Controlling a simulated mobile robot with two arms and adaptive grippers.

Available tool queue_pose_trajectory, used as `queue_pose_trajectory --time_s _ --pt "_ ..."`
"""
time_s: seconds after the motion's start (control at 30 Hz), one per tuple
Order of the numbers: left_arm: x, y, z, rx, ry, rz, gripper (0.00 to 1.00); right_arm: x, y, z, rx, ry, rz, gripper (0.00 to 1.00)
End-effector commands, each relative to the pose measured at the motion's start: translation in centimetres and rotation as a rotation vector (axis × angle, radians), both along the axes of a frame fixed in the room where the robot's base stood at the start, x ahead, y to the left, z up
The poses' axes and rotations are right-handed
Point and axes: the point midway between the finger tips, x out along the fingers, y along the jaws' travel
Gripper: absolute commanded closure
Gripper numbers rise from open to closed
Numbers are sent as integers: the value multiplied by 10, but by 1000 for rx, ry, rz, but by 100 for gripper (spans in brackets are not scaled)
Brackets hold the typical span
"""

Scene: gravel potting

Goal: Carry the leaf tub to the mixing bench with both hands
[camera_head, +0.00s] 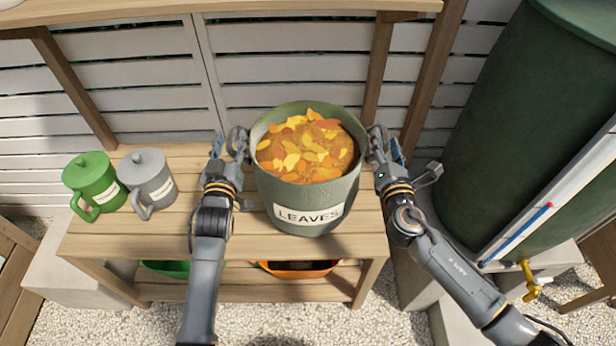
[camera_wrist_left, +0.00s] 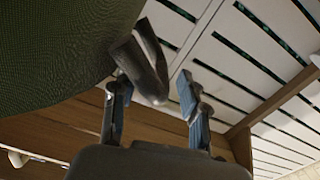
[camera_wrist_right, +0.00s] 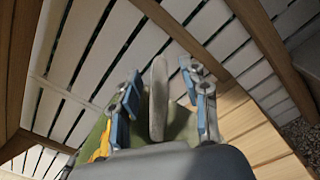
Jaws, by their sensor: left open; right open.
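The leaf tub (camera_head: 317,202) is a green round bucket labelled LEAVES, full of orange and yellow leaves. It stands upright on a slatted wooden bench (camera_head: 165,230). My left gripper (camera_head: 226,150) is open at the tub's left side. In the left wrist view a grey handle (camera_wrist_left: 145,65) of the tub (camera_wrist_left: 50,45) lies between its fingers. My right gripper (camera_head: 385,150) is open at the right side. In the right wrist view the other handle (camera_wrist_right: 158,100) stands between its fingers. Which bench is the mixing bench is unclear.
A green can (camera_head: 90,178) and a grey can (camera_head: 148,175) stand left of my left arm. A large dark green barrel (camera_head: 520,110) with a yellow tap (camera_head: 530,280) stands at right. Green and orange trays (camera_head: 298,270) sit on the lower shelf. A slatted white wall is behind.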

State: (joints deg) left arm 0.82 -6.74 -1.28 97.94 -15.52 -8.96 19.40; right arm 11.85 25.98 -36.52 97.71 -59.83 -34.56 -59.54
Motion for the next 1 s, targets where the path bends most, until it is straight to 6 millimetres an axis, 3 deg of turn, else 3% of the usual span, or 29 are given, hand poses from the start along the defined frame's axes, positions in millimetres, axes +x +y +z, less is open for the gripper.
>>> queue_pose_trajectory --time_s 0.43,0.6,0.67,1.0 --pt "9 0 0 0 0 0 56 9 0 0 0 1 1 55" --pt "9 1 0 0 0 0 91 9 0 0 0 1 1 89" --pt "9 1 0 0 0 1 100 9 0 0 0 1 1 100" --pt "9 2 -1 3 2 2 100 9 -2 -1 -3 2 -3 100"
